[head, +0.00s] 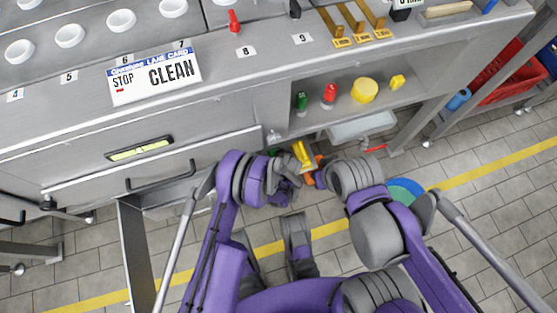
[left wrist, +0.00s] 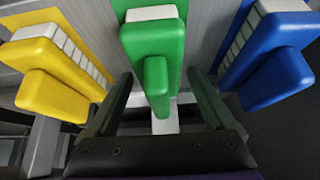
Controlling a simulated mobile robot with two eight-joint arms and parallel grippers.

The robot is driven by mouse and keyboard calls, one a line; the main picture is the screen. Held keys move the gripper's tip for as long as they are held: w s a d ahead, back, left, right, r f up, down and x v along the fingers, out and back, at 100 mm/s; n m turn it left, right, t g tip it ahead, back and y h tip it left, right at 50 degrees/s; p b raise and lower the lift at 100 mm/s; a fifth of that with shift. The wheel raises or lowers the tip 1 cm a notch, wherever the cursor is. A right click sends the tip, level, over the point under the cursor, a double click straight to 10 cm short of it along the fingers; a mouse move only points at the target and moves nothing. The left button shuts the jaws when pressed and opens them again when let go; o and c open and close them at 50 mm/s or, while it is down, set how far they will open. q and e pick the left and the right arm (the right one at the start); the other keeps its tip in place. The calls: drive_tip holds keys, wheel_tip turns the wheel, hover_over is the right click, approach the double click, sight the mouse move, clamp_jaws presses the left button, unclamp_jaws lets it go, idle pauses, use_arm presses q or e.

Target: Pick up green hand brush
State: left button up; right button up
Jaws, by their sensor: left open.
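The green hand brush (left wrist: 155,45) hangs upright in the middle of the left wrist view, its handle toward me and pale bristles behind. My left gripper (left wrist: 161,76) is open, with one dark finger on each side of the green handle. I cannot tell whether either finger touches it. In the head view, my left gripper (head: 284,180) is bunched below the shelf edge, and the green brush is mostly hidden there. My right gripper (head: 316,174) is close by on the right; its jaws are not clear.
A yellow brush (left wrist: 55,65) hangs close on the left and a blue brush (left wrist: 268,60) close on the right. The open shelf above holds a green bottle (head: 301,101), a red bottle (head: 329,94) and a yellow item (head: 364,91). A red crate (head: 510,75) stands far right.

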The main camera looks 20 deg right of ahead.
use_arm(q)
clamp_jaws()
idle(0.4)
drive_tip(key=shift+r, duration=0.2)
use_arm(e)
drive_tip(key=shift+s, duration=0.15)
